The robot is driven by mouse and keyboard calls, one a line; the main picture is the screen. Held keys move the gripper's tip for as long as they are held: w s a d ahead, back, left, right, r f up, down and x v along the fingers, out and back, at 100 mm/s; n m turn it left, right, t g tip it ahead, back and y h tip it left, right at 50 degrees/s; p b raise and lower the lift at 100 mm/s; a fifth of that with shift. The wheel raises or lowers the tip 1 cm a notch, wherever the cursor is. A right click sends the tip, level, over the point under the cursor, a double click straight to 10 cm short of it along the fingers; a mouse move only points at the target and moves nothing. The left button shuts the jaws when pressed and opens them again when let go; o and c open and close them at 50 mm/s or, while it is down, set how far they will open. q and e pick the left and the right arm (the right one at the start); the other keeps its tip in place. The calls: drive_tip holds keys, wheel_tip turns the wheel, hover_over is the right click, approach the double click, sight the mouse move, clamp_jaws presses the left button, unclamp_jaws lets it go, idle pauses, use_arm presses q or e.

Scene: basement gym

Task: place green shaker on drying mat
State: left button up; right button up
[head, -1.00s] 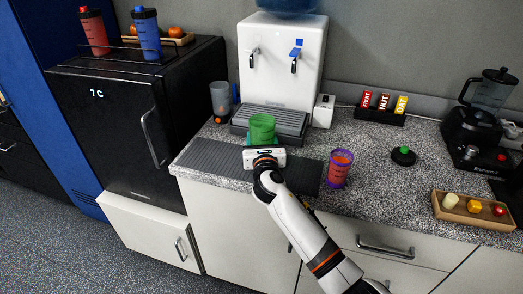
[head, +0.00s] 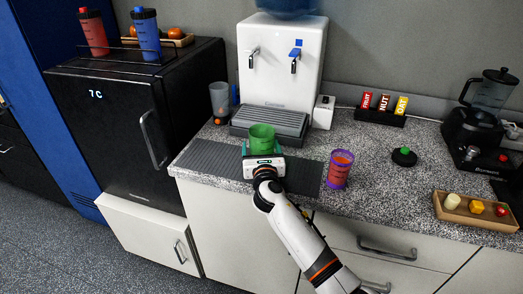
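The green shaker (head: 262,140) is an open cup without a lid, upright in front of the water dispenser. My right gripper (head: 262,150) comes in from below, with its fingers on either side of the shaker, and seems shut on it. The drying mat appears to be the dark ribbed mat (head: 208,159) along the counter's front edge. The shaker and gripper are over the mat's middle. The gripper body hides the shaker's base, so I cannot tell whether it touches the mat. My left gripper is not in view.
A purple shaker (head: 339,169) with red contents stands at the mat's right end. A black lid with a green cap (head: 404,156) lies farther right. The white dispenser (head: 281,70) and its drip tray (head: 269,121) stand behind. The mat's left part is clear.

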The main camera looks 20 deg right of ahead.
drive_tip(key=shift+s+r, duration=0.1)
drive_tip(key=shift+r, duration=0.05)
drive_tip(key=s+a, duration=0.2)
drive_tip(key=s, duration=0.9)
drive_tip(key=shift+s+a, duration=0.2)
drive_tip(key=shift+s, duration=0.1)
